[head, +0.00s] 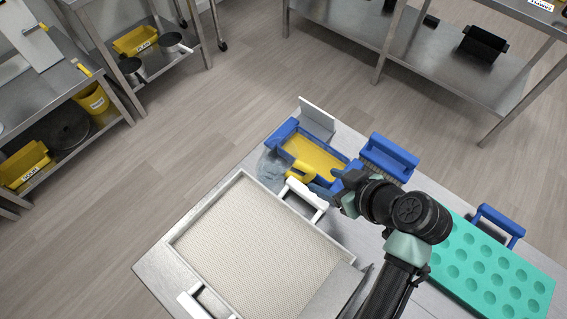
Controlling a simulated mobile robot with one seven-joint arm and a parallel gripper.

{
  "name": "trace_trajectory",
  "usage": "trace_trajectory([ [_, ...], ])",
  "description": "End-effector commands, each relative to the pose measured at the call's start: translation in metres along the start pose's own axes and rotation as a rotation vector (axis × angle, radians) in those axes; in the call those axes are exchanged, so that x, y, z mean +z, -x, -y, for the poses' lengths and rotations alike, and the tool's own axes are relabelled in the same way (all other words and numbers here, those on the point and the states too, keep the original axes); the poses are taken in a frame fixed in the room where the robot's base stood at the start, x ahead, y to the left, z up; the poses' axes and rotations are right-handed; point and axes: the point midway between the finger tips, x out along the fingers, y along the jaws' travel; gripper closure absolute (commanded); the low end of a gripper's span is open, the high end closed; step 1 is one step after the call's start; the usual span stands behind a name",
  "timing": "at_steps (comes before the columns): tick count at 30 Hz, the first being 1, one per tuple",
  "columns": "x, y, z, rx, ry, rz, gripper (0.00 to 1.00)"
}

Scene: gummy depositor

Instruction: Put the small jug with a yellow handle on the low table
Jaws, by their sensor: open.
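A short yellow handle-like piece (322,181) shows at the front edge of a blue-edged container (310,155) with a yellow inside. I cannot tell for sure whether it is the small jug's handle; the jug's body does not show clearly. A greyish see-through shape (270,166) is just left of that container. My gripper (338,187) is open, low over the steel table (160,262), close to the right of the yellow piece. My wrist hides part of this area, and contact cannot be told. Which surface is the low table is not clear from this view.
A white-framed tray (183,235) with a white handle (305,196) fills the table's front. A blue-handled brush-like tool (388,155) and a green mould sheet (480,265) are to the right. Steel shelves (450,75) stand behind, others at left; grey floor (190,135) between is free.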

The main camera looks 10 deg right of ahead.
Motion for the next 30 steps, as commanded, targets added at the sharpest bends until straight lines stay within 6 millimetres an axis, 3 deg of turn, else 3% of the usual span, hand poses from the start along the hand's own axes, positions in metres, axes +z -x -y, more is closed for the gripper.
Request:
trace_trajectory([
  [12,-0.002,-0.048,-0.003,0.000,0.001,0.000,0.40],
  [20,-0.001,-0.051,-0.003,0.001,0.002,0.000,0.40],
  [30,-0.001,-0.050,-0.003,0.001,0.001,0.000,0.97],
])
